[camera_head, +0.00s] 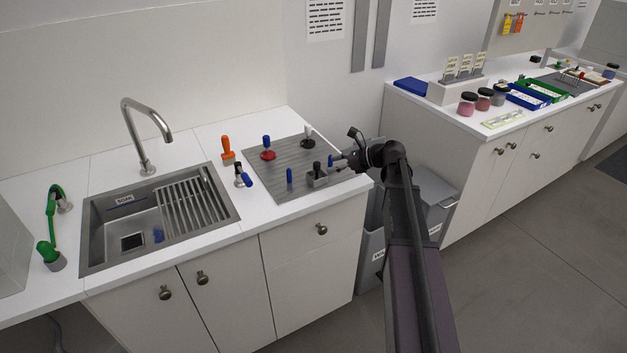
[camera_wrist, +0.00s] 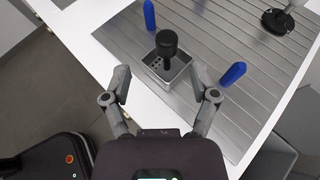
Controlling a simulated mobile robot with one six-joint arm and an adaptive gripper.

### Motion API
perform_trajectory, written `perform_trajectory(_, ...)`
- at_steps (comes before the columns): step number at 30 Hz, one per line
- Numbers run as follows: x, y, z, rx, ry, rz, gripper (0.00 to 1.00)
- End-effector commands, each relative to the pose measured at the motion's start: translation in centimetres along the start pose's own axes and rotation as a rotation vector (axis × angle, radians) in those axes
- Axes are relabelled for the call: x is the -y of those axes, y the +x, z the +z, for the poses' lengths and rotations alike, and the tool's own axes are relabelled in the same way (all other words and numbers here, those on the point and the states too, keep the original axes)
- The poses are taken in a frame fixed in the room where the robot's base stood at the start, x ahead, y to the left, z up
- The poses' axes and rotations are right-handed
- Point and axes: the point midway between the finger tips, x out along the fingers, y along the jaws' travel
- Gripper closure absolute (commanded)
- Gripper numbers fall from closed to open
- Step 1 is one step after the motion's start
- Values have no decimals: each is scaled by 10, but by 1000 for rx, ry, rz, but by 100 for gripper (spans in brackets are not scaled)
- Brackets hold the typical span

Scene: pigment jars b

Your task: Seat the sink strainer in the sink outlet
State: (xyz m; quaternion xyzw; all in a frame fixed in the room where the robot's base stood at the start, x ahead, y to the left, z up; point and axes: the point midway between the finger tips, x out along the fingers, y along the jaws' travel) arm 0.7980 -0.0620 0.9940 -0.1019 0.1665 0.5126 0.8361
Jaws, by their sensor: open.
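The sink strainer is a small square metal basket (camera_head: 316,180) with holes and an upright black knob. It stands on the grooved grey drainboard near the counter's front edge. In the wrist view the strainer (camera_wrist: 168,72) is just ahead of and between my open fingers (camera_wrist: 161,84), which do not appear to touch it. In the head view my gripper (camera_head: 343,163) is just right of the strainer, and nothing is in it. The sink outlet (camera_head: 133,241) is a dark square in the floor of the steel sink (camera_head: 95,240), well to the left.
Blue pegs (camera_head: 289,176) (camera_wrist: 233,74) stand close on either side of the strainer. Red-based (camera_head: 268,155) and black-based (camera_head: 308,143) plungers stand behind. A rack (camera_head: 195,205) covers the sink's right part.

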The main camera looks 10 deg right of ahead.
Motion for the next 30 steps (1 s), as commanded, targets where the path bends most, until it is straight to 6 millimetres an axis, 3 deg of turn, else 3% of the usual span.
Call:
perform_trajectory(17, 1, 11, 0, 0, 0, -1, 24)
perform_trajectory(30, 5, 55, -1, 0, -1, 0, 24)
